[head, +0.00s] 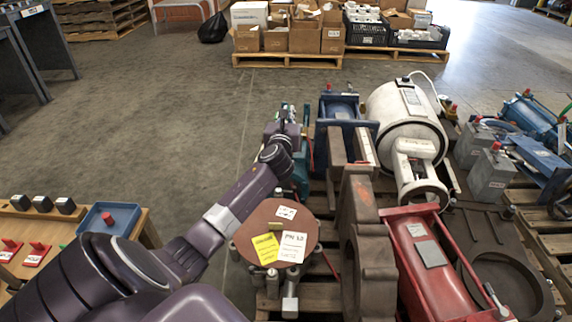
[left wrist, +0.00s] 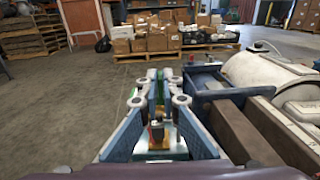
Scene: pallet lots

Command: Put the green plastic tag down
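In the left wrist view, my left gripper (left wrist: 160,76) points forward with its fingertips close together. A thin green strip, which looks like the green plastic tag (left wrist: 160,88), stands between the fingers, so the gripper appears shut on it. In the head view, my left gripper (head: 284,118) is at the end of the outstretched arm, above the teal machine (head: 301,172) and left of the blue machine (head: 340,106). The tag is too small to make out clearly there. My right gripper is not in view.
A brown round flange (head: 277,212) carries yellow and white tags. A rusty casting (head: 368,240), red cylinder (head: 430,265) and white motor (head: 405,115) crowd the pallets to the right. A table with a blue tray (head: 108,219) is at left. Open floor lies beyond.

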